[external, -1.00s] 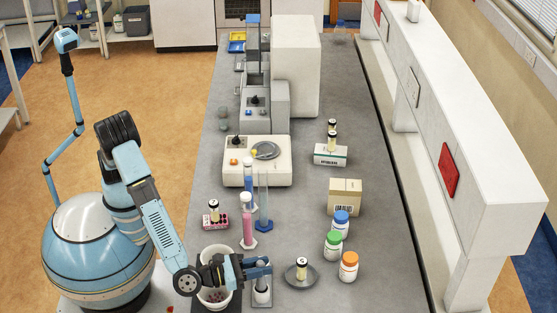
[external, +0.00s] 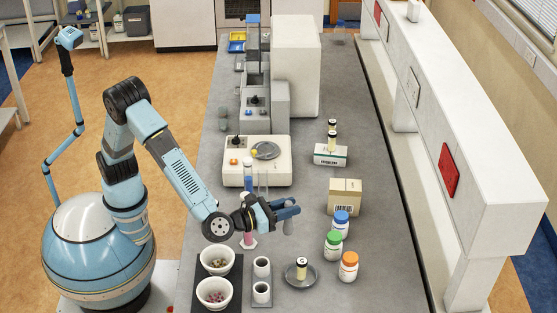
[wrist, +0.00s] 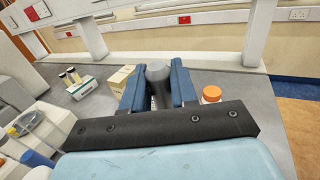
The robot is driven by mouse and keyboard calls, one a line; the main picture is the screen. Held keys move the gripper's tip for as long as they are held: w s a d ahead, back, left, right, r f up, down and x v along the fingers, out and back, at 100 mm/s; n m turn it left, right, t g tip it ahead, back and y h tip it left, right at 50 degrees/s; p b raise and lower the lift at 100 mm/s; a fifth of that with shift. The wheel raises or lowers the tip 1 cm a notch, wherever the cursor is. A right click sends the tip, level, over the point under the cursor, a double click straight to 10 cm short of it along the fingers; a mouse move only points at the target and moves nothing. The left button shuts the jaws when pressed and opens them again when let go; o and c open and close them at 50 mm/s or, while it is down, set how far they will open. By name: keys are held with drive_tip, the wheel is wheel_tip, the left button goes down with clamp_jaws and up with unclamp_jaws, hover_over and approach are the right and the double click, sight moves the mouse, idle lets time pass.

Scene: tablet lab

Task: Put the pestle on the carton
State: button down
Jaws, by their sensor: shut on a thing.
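My gripper (external: 289,209) is shut on the grey pestle (external: 288,226) and holds it upright above the bench. In the wrist view the pestle's rounded top (wrist: 158,70) shows between the two blue fingers. The beige carton (external: 344,196) with a barcode stands on the bench to the right of my gripper, apart from the pestle. It is partly hidden behind the left finger in the wrist view (wrist: 118,80). Its top looks bare in the external view.
Blue-, green- and orange-capped bottles (external: 341,223) stand just in front of the carton. A white box (external: 330,156) with vials on it is farther back. A grey dish (external: 295,281), a two-cup holder (external: 272,283) and two white mortars (external: 231,262) are nearer. Cylinders stand left of my gripper.

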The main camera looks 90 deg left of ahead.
drive_tip(key=w+a+r+n+g+y, duration=0.1)
drive_tip(key=w+a+r, duration=0.15)
drive_tip(key=a, duration=0.65)
drive_tip(key=w+a+r+n+y, duration=0.15)
drive_tip(key=a+r, duration=0.25)
drive_tip(key=a, duration=0.5)
drive_tip(key=w+a+r+g+y, duration=0.1)
drive_tip(key=w+a+r+y, duration=0.15)
drive_tip(key=a, duration=0.65)
drive_tip(key=w+d+f+h, duration=0.1)
drive_tip(key=w+f, duration=1.1)
drive_tip(key=w, duration=0.1)
drive_tip(key=shift+w+d+f, duration=0.25)
drive_tip(key=shift+w+f, duration=0.1)
drive_tip(key=shift+n, duration=0.25)
drive_tip(key=c, duration=0.9)
unclamp_jaws()
drive_tip(key=shift+f, duration=0.1)
